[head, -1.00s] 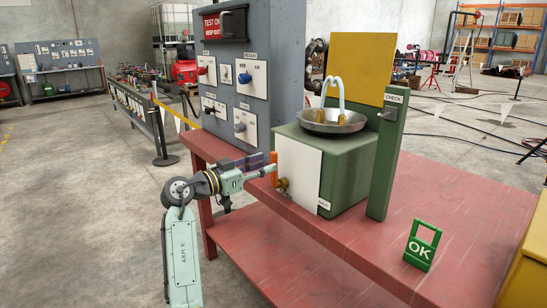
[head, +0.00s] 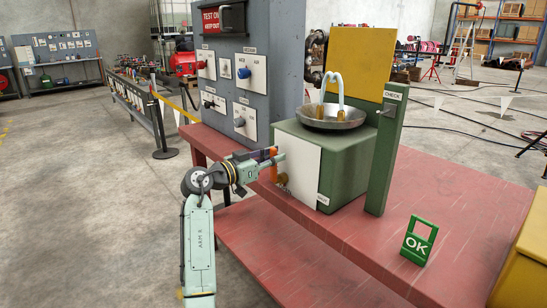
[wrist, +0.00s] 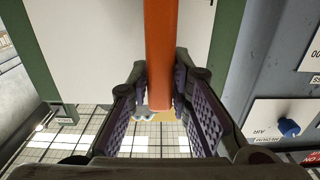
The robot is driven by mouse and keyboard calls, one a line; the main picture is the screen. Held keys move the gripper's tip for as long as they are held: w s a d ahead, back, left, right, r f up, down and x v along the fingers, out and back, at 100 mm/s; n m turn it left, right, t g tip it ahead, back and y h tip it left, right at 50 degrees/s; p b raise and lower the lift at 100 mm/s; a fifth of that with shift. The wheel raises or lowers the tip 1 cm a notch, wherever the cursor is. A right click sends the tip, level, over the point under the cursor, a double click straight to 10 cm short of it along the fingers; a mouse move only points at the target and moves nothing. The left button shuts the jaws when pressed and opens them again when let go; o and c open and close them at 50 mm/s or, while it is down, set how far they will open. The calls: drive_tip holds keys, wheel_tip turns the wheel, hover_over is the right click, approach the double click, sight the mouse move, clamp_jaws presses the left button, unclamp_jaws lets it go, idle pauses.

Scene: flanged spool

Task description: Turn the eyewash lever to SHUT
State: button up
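The orange eyewash lever (head: 274,174) stands upright by the white front panel (head: 300,172) of the green eyewash box, above a brass fitting (head: 283,179). A small white label (head: 323,199), too small to read now, is at the panel's lower right. My gripper (head: 275,157) reaches in from the left at the lever's upper part. In the wrist view the lever (wrist: 160,50) runs down between the purple-padded fingers (wrist: 163,82).
The metal bowl (head: 330,117) with a pale spout tops the box. A green post (head: 384,155) marked CHECK stands at its right. A grey panel with knobs (head: 245,77) rises behind my gripper. A green OK tag (head: 416,243) stands on the red bench (head: 345,245); its front right is mostly clear.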

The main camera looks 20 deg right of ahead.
clamp_jaws()
drive_tip(key=shift+f, duration=0.1)
idle(0.4)
